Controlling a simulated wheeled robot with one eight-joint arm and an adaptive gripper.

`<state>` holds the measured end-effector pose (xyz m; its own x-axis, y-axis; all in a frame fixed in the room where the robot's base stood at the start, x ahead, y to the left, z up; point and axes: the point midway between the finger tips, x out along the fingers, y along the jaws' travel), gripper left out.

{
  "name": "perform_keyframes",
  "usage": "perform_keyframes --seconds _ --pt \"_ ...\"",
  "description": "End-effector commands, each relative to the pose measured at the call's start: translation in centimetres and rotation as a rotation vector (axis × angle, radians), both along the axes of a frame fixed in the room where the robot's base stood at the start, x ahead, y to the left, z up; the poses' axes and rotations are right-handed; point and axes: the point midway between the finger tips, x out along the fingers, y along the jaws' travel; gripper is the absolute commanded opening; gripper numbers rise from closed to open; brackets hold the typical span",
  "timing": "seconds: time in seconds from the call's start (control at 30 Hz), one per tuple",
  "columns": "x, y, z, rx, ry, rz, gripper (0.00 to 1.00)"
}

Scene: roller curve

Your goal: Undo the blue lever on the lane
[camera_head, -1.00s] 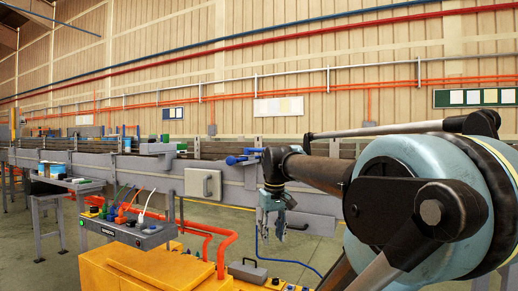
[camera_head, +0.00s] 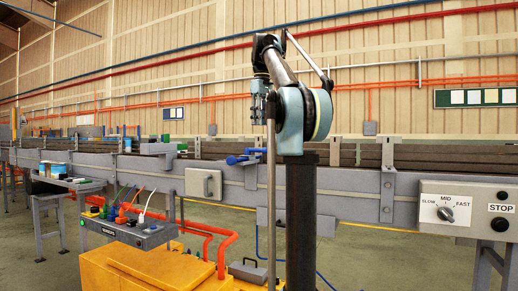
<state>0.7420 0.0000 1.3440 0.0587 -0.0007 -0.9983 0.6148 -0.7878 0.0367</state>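The blue lever (camera_head: 237,160) is mounted at the top edge of the grey lane (camera_head: 345,180), near the middle of the view. Its handle points left, and a blue part reaches right toward my arm's column. My gripper (camera_head: 258,121) hangs pointing down, above and slightly right of the lever in the picture, apart from it. The gripper is small and seen side-on, so its finger opening is unclear. I see nothing held in it. Part of the lane behind my arm is hidden.
A control box with a speed dial (camera_head: 445,213) and a STOP button (camera_head: 500,223) is at right. A grey handled panel (camera_head: 204,183) is left of the lever. A yellow cabinet (camera_head: 150,268) and a box with cables (camera_head: 140,232) stand in front.

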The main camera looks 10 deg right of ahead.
Motion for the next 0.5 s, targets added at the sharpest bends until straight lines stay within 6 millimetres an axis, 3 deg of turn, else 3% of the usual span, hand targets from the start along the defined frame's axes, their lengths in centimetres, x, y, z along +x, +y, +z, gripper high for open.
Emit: perform_keyframes --seconds 0.2,0.5 --pt "2.5 0.0 4.1 -0.005 0.023 0.103 0.37" --pt "3.8 0.0 6.4 -0.007 0.049 0.229 0.37"
